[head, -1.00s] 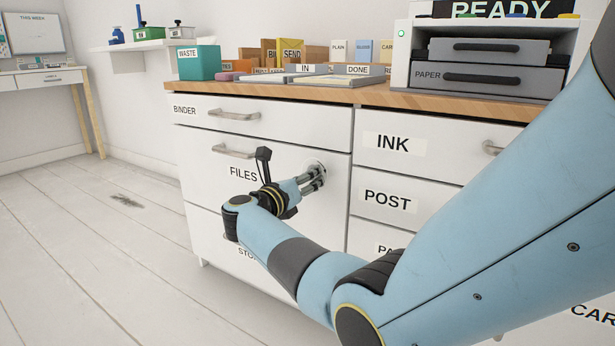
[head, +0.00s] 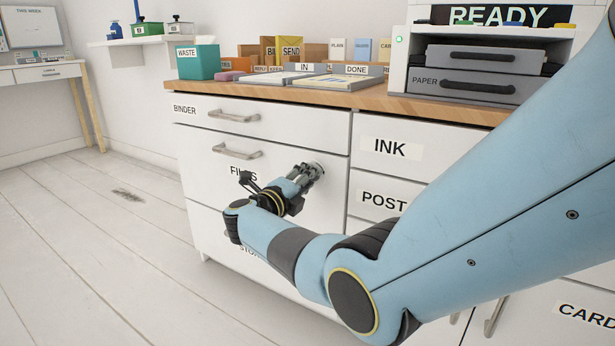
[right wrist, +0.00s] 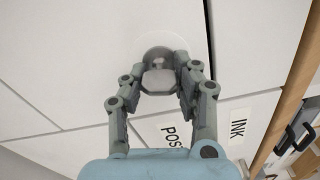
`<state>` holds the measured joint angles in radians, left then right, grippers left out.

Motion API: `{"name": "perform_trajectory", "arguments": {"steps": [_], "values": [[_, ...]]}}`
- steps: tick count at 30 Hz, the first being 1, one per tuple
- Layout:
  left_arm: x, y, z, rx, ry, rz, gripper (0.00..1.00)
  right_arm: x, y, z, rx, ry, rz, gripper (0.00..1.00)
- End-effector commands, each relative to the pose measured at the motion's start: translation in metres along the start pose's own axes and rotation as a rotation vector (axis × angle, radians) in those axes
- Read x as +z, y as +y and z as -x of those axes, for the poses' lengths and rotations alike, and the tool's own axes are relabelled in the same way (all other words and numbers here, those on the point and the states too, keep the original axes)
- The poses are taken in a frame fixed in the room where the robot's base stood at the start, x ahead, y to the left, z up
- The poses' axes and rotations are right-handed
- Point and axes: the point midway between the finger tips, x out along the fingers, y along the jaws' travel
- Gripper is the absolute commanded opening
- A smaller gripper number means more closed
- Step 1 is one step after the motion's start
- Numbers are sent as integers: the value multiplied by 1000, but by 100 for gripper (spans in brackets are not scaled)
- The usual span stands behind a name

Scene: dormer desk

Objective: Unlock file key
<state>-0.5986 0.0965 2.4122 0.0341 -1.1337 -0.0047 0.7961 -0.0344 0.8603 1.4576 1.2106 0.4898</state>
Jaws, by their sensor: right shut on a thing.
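The FILES drawer (head: 225,190) is a white front, closed, with a bar handle near its top and its label partly hidden by my arm. My right gripper (head: 312,173) is at the right part of this front. In the right wrist view, my right gripper (right wrist: 160,86) is shut on a small grey key (right wrist: 158,79), one finger on each side of its head. The key stands at a pale round lock plate (right wrist: 163,44) on the drawer front. How deep the key sits is hidden. My left gripper is not in view.
The BINDER drawer (head: 290,124) above is closed, as are the INK (head: 440,155) and POST drawers to the right. The wooden desktop (head: 300,97) above holds trays, boxes and a printer (head: 480,70). Open floor (head: 90,240) lies to the left.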

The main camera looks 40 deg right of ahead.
Motion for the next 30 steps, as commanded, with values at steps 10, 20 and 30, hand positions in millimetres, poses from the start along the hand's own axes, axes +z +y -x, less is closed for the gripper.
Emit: {"name": "perform_trajectory", "arguments": {"steps": [10, 20, 30], "values": [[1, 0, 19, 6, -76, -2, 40, 1, -2, 0, 0, -3, 203, 0], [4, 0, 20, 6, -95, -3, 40, 1, -1, 0, 1, -3, 273, 0], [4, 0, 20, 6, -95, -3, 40, 1, 0, 0, 1, -3, 276, 0]]}}
